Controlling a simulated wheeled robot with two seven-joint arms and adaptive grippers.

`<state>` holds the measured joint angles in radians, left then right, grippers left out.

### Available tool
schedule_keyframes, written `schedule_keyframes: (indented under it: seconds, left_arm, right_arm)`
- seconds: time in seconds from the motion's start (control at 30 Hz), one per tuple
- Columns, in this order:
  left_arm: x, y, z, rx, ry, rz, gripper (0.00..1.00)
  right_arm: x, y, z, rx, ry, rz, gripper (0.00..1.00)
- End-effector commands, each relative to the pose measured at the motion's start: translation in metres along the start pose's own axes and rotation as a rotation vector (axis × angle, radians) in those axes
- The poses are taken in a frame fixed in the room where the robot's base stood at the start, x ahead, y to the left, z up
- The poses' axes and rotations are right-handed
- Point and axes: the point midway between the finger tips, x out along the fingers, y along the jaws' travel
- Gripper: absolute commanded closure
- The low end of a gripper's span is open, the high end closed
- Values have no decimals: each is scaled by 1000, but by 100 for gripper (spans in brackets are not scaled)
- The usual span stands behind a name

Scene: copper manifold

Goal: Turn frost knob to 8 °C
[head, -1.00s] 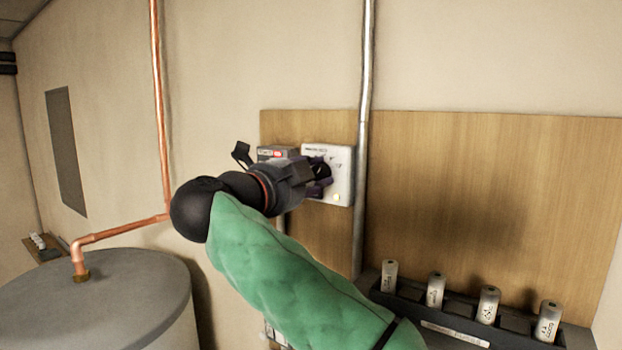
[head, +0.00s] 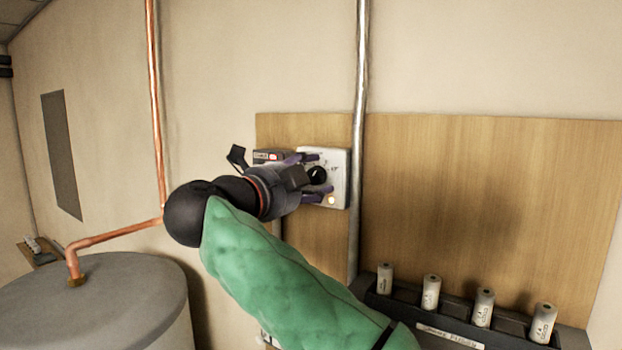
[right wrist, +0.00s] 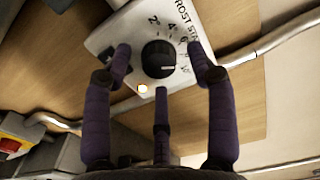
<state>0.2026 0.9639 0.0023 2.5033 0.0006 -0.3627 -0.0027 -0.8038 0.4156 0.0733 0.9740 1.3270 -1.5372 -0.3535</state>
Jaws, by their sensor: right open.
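The frost thermostat is a white box (head: 341,170) on the wooden wall board, with a black round knob (head: 317,174). In the right wrist view the black knob (right wrist: 158,58) shows a pale pointer line toward the lower right of the scale, near the high numbers; I cannot tell the exact value. An amber lamp (right wrist: 142,88) glows beside it. My right gripper (head: 318,177) is open in front of the box. Its purple fingers (right wrist: 160,60) stand around the knob with gaps showing. My left gripper is not in view.
A small grey box (head: 268,155) with a red part sits left of the thermostat. A vertical metal conduit (head: 362,80) runs close on its right. A grey tank (head: 95,310) with copper pipe stands left. A rack (head: 450,330) holds several white cylinders at lower right.

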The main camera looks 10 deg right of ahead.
Motion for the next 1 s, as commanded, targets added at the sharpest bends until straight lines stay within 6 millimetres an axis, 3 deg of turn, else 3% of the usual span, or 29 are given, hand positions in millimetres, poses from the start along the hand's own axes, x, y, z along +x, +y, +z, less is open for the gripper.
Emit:
schedule_keyframes:
  seconds: [0.6,1.0]
  left_arm:
    - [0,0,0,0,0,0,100]
    - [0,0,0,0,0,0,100]
  right_arm:
    - [-103,-1,-2,3,-1,-1,43]
    - [-116,-1,-4,4,2,0,43]
